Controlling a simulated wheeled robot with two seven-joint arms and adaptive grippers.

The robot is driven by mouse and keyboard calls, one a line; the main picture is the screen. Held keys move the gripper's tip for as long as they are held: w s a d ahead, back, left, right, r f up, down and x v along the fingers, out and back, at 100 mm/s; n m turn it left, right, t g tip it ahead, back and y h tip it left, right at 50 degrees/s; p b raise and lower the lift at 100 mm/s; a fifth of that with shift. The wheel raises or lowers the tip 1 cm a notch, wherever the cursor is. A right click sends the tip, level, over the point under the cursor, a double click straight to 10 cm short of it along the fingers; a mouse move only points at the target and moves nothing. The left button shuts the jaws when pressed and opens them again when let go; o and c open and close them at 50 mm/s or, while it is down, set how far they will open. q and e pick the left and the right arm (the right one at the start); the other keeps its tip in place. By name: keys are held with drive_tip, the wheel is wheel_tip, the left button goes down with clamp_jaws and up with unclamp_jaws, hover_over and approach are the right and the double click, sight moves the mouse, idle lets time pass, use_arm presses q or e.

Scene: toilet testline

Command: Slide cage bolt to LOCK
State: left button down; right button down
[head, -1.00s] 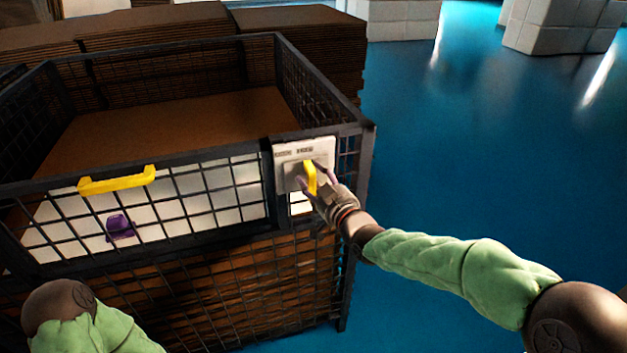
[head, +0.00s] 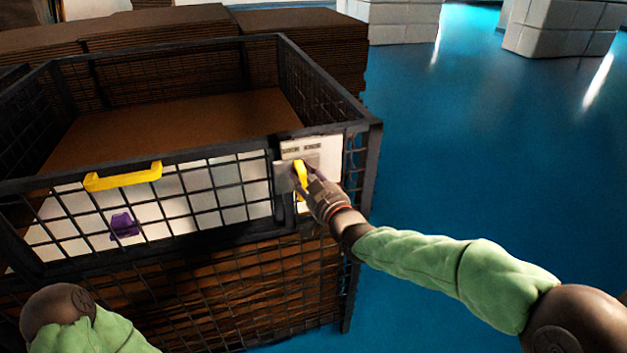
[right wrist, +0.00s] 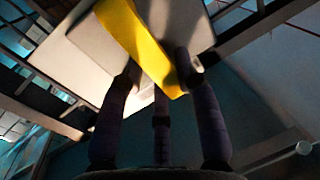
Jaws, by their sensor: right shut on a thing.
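The black wire-mesh cage (head: 225,156) stands in front of me with its front gate shut. A pale latch plate (head: 325,150) with small, unreadable lettering sits at the gate's right end, near the corner post. The bolt's yellow handle (head: 300,174) stands upright on a grey slide at the left part of the plate. My right gripper (head: 305,184) is shut on the yellow handle. In the right wrist view the yellow handle (right wrist: 140,45) lies between my dark fingers. My left gripper is out of view; only my left arm shows at lower left.
A yellow gate handle (head: 124,177) is on the gate's top rail. A purple object (head: 124,226) shows behind the mesh. Brown sheet stacks (head: 190,35) stand behind the cage. The blue floor (head: 470,150) to the right is clear.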

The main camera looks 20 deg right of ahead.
drive_tip(key=shift+s+a+f, duration=0.1)
drive_tip(key=shift+a+f, duration=0.4)
drive_tip(key=shift+a, duration=0.5)
drive_tip(key=c, duration=1)
unclamp_jaws()
drive_tip(key=shift+a+r, duration=0.1)
drive_tip(key=shift+r, duration=0.1)
drive_tip(key=shift+s, duration=0.1)
drive_tip(key=v, duration=1.1)
drive_tip(key=shift+s+d, duration=0.3)
drive_tip(key=shift+s, duration=0.05)
drive_tip(key=shift+r, duration=0.1)
